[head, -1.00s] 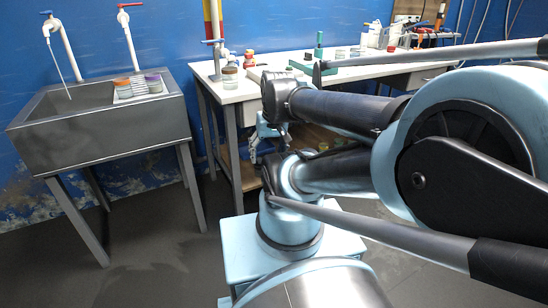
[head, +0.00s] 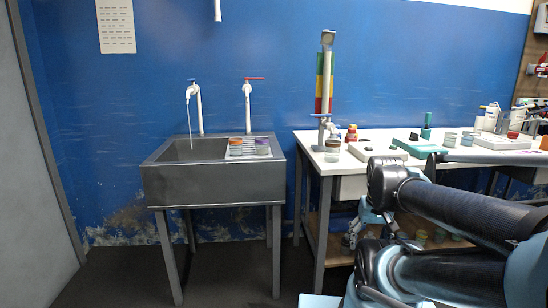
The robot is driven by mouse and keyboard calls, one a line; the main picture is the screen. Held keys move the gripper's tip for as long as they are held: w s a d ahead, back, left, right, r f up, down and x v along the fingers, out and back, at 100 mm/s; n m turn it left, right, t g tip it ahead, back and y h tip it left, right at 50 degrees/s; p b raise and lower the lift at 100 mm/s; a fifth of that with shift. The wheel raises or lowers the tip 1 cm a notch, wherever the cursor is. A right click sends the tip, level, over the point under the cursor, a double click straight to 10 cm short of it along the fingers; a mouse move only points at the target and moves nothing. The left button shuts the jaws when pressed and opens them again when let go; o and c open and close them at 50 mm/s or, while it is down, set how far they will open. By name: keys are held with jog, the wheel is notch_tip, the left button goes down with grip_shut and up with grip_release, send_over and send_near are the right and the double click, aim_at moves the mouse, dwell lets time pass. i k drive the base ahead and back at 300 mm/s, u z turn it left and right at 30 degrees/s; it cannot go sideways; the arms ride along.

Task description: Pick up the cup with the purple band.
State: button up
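The cup with the purple band (head: 262,147) stands upright on the ribbed drainboard at the right side of the grey sink (head: 205,184). A similar cup with an orange band (head: 236,147) stands just left of it. My gripper (head: 352,238) hangs low in front of the white workbench, right of the sink and well apart from both cups. It is small and partly hidden by my arm, so its finger opening is unclear. I see nothing in it.
The white workbench (head: 350,163) stands right of the sink, with jars, boxes and a tap on it. Two white taps (head: 246,100) rise behind the sink; water runs from the left one. The floor (head: 120,275) in front is clear.

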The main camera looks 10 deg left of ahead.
aim_at(261, 143)
jog(key=z, duration=0.8)
jog(key=k, duration=1.4)
jog(key=u, duration=0.75)
jog(key=i, duration=1)
jog(key=z, duration=0.05)
